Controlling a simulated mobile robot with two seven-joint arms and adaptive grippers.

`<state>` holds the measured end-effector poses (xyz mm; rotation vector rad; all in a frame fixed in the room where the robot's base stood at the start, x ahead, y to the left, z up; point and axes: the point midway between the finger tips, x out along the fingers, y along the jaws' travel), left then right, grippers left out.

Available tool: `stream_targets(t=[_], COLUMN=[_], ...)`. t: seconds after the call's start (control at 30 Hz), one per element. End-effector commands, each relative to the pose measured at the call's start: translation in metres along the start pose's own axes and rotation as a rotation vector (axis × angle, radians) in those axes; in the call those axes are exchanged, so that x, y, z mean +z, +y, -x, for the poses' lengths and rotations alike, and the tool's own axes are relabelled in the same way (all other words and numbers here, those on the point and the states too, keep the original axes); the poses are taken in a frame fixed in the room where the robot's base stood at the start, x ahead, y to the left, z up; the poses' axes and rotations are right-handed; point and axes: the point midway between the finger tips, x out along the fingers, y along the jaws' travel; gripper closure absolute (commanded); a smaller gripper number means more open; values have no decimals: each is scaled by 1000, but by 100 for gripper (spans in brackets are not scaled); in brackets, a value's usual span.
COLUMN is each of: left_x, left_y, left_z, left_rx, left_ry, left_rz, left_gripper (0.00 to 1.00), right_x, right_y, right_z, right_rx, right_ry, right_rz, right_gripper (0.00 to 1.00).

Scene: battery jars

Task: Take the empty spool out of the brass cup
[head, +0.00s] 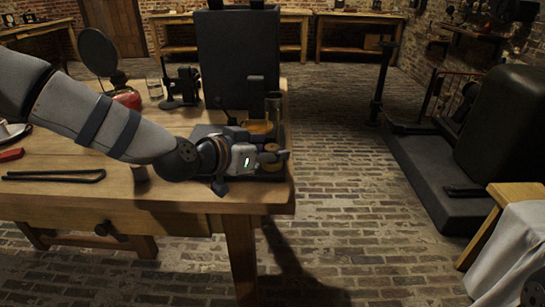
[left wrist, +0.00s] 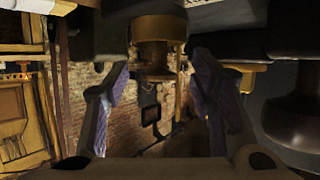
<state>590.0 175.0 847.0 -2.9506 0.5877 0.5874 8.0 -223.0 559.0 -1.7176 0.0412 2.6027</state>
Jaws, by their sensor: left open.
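My left gripper (head: 283,156) is over the right end of the workbench, at a small dark apparatus. In the left wrist view its two purple-padded fingers (left wrist: 165,88) stand apart. A flanged brass piece (left wrist: 158,32) shows ahead of the gap between them, and no contact is visible. In the head view a small brass round piece (head: 269,158) sits by the fingers, partly covered by the gripper. A wider brass piece (head: 260,127) is just behind it. I cannot tell for certain which brass part is the cup and which the spool.
A black stand (head: 182,87) and a round dark disc (head: 98,52) are farther left. A black bent rod (head: 55,175) lies on the workbench (head: 190,198).

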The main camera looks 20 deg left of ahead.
Motion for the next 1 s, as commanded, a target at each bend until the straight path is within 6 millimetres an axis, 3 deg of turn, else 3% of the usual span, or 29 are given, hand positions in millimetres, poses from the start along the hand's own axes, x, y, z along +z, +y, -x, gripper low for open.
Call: stream_targets(t=[0.07,0.2,0.27,0.57,0.77,0.87,1.0], left_x=[-1,-1,-1,-1,-25,-46,-77], left_y=[0,0,0,0,0,-4,-16], left_z=[1,1,1,1,10,30,77], left_rx=[0,0,0,0,0,-3,-4], left_ry=[1,1,1,1,7,12,23], left_rz=[0,0,0,0,-4,-4,-6], left_gripper=[49,81,92,92,92,92,92], right_x=[0,0,0,0,-3,-6,-14], right_y=[0,0,0,0,0,0,-1], right_z=[1,1,1,1,9,19,42], right_rx=[0,0,0,0,-1,-2,-5], right_ry=[1,1,1,2,19,42,97], right_rz=[0,0,0,0,0,0,-2], right_gripper=[60,60,60,60,60,60,60])
